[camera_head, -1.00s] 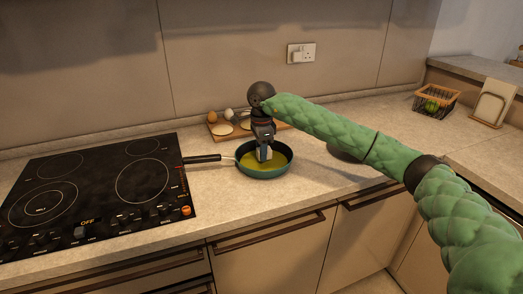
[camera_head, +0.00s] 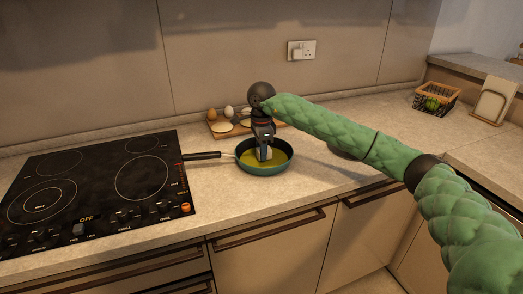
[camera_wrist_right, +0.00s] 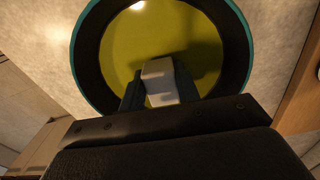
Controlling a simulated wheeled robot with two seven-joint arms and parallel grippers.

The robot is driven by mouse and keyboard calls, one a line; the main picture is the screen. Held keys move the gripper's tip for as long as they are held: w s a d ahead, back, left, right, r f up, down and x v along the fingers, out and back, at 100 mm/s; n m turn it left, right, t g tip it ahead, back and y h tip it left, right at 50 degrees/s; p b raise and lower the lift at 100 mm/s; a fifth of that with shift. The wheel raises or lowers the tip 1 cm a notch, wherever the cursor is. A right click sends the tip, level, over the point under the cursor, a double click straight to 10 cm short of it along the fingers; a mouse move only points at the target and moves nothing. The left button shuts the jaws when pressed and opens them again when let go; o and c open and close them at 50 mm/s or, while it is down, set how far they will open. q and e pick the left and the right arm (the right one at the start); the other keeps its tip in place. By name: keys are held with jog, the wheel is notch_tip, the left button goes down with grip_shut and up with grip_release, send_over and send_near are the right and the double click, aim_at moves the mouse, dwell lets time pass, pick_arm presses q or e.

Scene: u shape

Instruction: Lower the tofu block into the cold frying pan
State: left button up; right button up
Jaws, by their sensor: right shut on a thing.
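The frying pan (camera_head: 264,168) sits on the counter right of the cooktop, its handle (camera_head: 203,157) pointing left. Its inside holds a yellow-green layer, which fills the pan in the right wrist view (camera_wrist_right: 120,50). My right gripper (camera_head: 264,154) points down over the pan. In the wrist view its fingers (camera_wrist_right: 160,92) are shut on the pale tofu block (camera_wrist_right: 160,82). The block is over the pan's inside, within the rim; a shadow lies beside it. I cannot tell whether it touches the bottom. My left gripper is not in view.
The black cooktop (camera_head: 95,190) reads OFF and lies left of the pan. Behind the pan is a wooden board (camera_head: 218,133) with eggs (camera_head: 229,112). A wire basket (camera_head: 436,99) stands at the back right. Counter right of the pan is clear.

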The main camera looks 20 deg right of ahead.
jog(key=shift+f, duration=0.45)
dwell(0.4)
jog(key=o, duration=1.1)
jog(key=shift+r, duration=0.15)
